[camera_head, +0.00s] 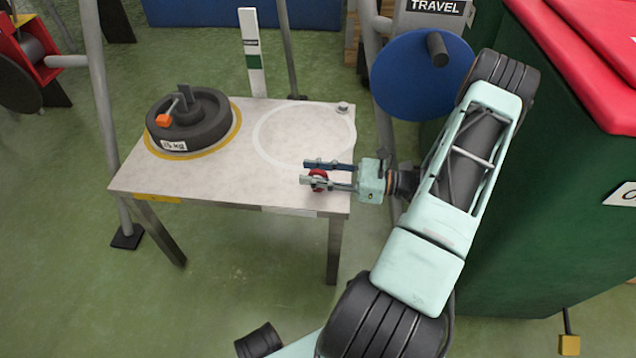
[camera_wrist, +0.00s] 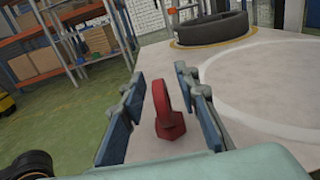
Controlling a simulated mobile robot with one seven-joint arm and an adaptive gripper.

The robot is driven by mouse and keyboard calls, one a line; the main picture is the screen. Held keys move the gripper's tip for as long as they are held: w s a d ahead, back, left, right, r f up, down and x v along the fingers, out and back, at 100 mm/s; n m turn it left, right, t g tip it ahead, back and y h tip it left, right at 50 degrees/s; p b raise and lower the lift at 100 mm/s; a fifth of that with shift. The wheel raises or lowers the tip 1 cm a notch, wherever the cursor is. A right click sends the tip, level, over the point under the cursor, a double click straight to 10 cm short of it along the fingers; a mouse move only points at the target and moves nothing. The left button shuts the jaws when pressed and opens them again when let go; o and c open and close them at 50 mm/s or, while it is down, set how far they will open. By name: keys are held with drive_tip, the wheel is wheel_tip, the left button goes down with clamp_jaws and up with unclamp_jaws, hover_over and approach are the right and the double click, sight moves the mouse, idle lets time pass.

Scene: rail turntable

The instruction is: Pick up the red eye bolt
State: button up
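The red eye bolt (camera_head: 318,180) stands on the right front part of the small grey table (camera_head: 225,185). In the wrist view the red eye bolt (camera_wrist: 168,115) shows its ring on top and a hex base below. My gripper (camera_head: 325,172) reaches in from the right at table height. In the wrist view my gripper (camera_wrist: 160,115) is open, with one blue-padded finger on each side of the eye bolt. Gaps show between the bolt and both fingers. The lower front of the bolt's base is close to my gripper's body.
An empty white circle (camera_head: 300,130) is marked behind my gripper. A small metal knob (camera_head: 343,107) stands at the back right corner. A green cabinet (camera_head: 560,200) stands at the right.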

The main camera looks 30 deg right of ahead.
clamp_jaws()
idle(0.4)
